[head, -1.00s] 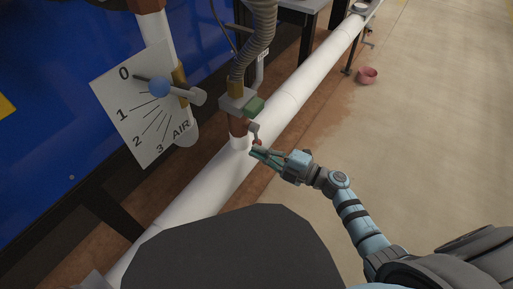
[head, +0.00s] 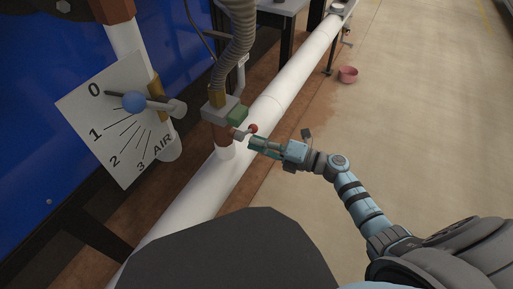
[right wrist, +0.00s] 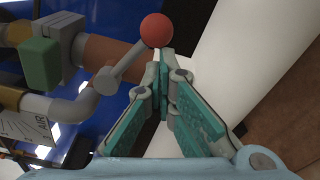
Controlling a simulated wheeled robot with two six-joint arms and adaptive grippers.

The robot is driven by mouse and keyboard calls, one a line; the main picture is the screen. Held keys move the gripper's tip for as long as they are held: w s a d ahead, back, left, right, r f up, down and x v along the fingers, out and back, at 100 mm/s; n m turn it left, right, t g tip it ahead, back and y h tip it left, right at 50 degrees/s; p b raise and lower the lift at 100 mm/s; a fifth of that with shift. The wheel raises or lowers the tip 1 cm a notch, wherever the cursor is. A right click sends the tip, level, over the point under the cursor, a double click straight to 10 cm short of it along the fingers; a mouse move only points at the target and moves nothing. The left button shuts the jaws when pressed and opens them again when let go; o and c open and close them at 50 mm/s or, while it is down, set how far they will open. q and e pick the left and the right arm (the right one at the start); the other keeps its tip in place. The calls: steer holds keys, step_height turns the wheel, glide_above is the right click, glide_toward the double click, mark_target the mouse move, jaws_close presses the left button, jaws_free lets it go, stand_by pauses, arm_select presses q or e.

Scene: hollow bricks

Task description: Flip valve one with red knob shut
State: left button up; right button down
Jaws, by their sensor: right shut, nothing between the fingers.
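The red knob (head: 253,128) sits at the end of a short grey lever (head: 241,134) on the valve (head: 219,112), which has a green block (head: 238,116), above the white pipe. In the head view the lever points out to the right from the valve. My right gripper (head: 251,144) is shut and empty, with its fingertips just below the knob. In the right wrist view the red knob (right wrist: 157,30) is just beyond the closed fingertips (right wrist: 166,55). I cannot tell if they touch it. My left gripper is not in view.
A white dial board (head: 118,125) marked AIR, with a blue knob (head: 134,102), stands left of the valve. The long white pipe (head: 265,112) runs diagonally behind my gripper. A ribbed hose (head: 235,45) rises above the valve.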

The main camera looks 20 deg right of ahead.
steer(key=shift+w+d+r+n+p, duration=0.3)
steer(key=shift+w+d+r+n, duration=0.2)
steer(key=shift+d+r+n, duration=0.3)
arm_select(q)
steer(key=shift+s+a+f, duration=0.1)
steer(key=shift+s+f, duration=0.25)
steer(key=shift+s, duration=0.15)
arm_select(e)
steer(key=shift+a+r, duration=0.1)
steer(key=shift+r, duration=0.1)
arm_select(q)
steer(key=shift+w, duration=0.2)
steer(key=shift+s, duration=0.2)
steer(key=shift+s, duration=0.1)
arm_select(e)
steer(key=v, duration=1.2)
steer(key=shift+r, duration=0.1)
